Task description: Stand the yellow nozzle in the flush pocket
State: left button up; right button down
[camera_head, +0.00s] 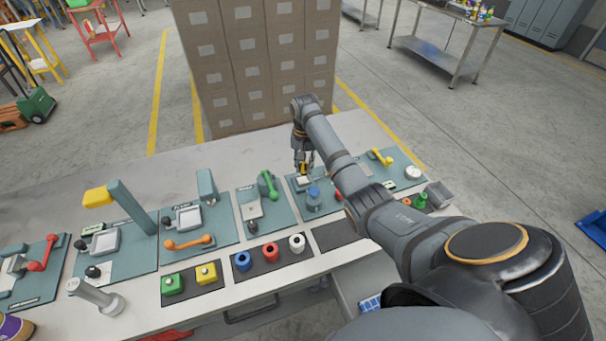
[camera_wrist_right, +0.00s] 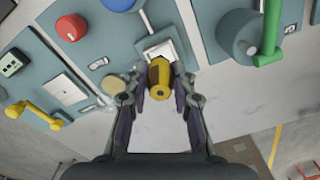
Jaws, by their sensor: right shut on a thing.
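My right gripper (camera_head: 303,170) is over the far part of a teal panel and is shut on the yellow nozzle (camera_wrist_right: 159,78). In the right wrist view the nozzle sits between the two fingertips, its dark round opening toward the camera. A pale square fitting (camera_wrist_right: 163,46) on the panel is just beyond the nozzle and partly covered by it. I cannot tell for sure whether this is the flush pocket, or whether the nozzle touches it. My left gripper is in neither view.
A panel with a yellow lever (camera_head: 382,157) lies to the right, one with a green lever (camera_head: 268,184) to the left. Blue, red and white rings (camera_head: 270,252) sit on a dark mat in front.

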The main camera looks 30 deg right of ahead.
aim_at(303, 172)
jog(key=shift+w+d+f, duration=0.1)
jog(key=shift+w+f, duration=0.05)
jog(key=shift+f, duration=0.1)
jog(key=shift+w+f, duration=0.5)
jog(key=shift+f, duration=0.1)
notch_tip(303, 172, down, 2)
jog(key=shift+f+p, duration=0.25)
jog(key=shift+p, duration=0.25)
jog(key=shift+d+f, duration=0.1)
jog(key=shift+f, duration=0.25)
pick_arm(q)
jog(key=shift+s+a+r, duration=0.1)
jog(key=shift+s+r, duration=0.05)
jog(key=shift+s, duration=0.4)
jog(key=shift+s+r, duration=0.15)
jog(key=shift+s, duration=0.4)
pick_arm(e)
jog(key=c, duration=1.1)
grip_release()
